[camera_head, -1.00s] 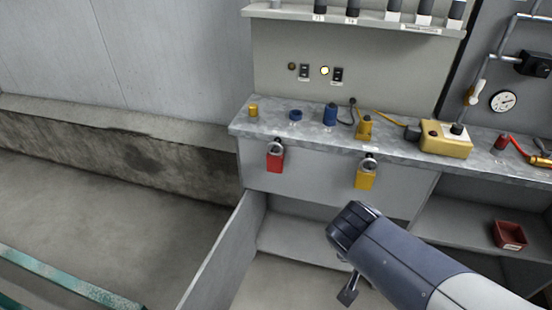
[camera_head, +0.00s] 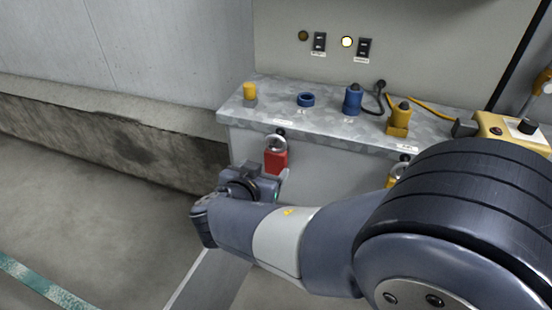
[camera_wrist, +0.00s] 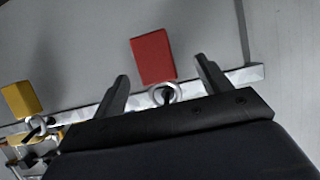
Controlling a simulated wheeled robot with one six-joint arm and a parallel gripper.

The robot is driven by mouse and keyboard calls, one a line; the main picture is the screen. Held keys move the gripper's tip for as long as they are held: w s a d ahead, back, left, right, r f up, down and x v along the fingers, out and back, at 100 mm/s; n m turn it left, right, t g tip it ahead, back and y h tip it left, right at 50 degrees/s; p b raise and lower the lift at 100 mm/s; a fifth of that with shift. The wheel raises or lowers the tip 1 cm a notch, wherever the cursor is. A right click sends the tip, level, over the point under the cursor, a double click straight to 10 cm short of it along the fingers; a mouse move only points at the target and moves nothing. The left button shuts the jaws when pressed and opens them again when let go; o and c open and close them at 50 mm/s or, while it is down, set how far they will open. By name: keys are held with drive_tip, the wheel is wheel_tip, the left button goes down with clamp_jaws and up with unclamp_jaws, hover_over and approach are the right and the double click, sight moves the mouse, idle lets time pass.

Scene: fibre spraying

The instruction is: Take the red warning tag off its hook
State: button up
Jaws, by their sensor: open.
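The red warning tag (camera_head: 276,160) hangs by a light ring from a dark hook on the front edge of the grey bench, at its left end. In the wrist view the red tag (camera_wrist: 153,56) and its ring lie between and slightly beyond my fingertips. My gripper (camera_wrist: 162,72) is open, one finger on each side of the ring, apart from the tag. In the head view my gripper (camera_head: 277,180) is just below the tag, and my arm hides part of it and the bench front.
A yellow tag (camera_wrist: 21,99) hangs beside the red one, mostly behind my arm in the head view. The bench top (camera_head: 280,112) carries a yellow cap (camera_head: 250,91), a blue ring (camera_head: 306,99), a blue plug (camera_head: 353,98) and a yellow plug (camera_head: 400,117). The floor at left is clear.

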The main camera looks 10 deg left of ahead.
sight(274, 163)
drive_tip(key=x, duration=0.6)
drive_tip(key=shift+w+d+f, duration=0.1)
drive_tip(key=shift+w+d, duration=0.25)
drive_tip(key=shift+d, duration=0.1)
drive_tip(key=shift+c, duration=0.5)
drive_tip(key=c, duration=1)
drive_tip(key=shift+s, duration=0.1)
